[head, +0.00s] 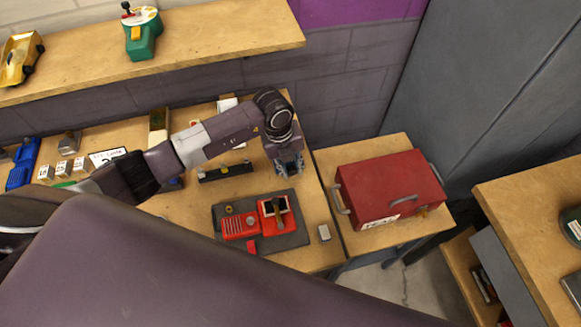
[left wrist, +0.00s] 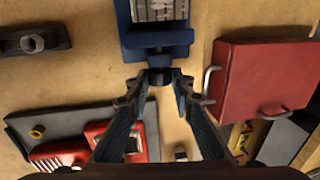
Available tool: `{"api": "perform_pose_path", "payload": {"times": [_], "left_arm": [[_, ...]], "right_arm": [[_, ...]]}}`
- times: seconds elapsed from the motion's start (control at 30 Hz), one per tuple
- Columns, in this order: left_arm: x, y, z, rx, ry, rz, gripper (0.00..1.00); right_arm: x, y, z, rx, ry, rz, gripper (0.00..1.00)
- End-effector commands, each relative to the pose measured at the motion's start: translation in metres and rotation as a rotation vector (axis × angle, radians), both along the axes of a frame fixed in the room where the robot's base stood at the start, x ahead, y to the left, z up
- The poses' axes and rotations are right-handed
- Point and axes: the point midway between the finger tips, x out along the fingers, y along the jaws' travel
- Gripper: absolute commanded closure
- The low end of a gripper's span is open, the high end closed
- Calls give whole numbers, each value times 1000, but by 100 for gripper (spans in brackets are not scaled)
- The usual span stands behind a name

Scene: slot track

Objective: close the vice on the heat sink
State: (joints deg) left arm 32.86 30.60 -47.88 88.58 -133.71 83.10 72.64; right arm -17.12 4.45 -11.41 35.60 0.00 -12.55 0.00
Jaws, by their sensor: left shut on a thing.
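The blue vice (left wrist: 160,41) is at the top middle in the left wrist view, and the top edge cuts it off. The silver, finned heat sink (left wrist: 159,9) sits in it. I cannot tell whether the jaw touches the heat sink. My left gripper (left wrist: 161,84) is shut on the dark end of the vice's screw (left wrist: 160,76), on the near side of the vice. In the head view my left gripper (head: 289,168) points down over the bench's right end, and my arm hides most or all of the vice. My right gripper is not in view.
A red machine (head: 240,227) on a dark plate (head: 287,240) stands just in front. A small grey block (head: 324,232) lies beside it. A black bar (head: 226,172) lies left of the gripper. A red toolbox (head: 388,186) stands on the side table to the right.

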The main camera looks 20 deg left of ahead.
Motion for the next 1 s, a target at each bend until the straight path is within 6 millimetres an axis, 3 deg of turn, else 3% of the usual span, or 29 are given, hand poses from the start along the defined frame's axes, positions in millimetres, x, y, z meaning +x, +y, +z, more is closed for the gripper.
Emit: {"api": "perform_pose_path", "payload": {"times": [0.5, 1.0], "left_arm": [[7, -7, -1, 295, 194, 2, 100], [7, -7, 1, 379, 253, 2, 100]], "right_arm": [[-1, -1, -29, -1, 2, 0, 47], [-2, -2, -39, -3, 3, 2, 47]]}}
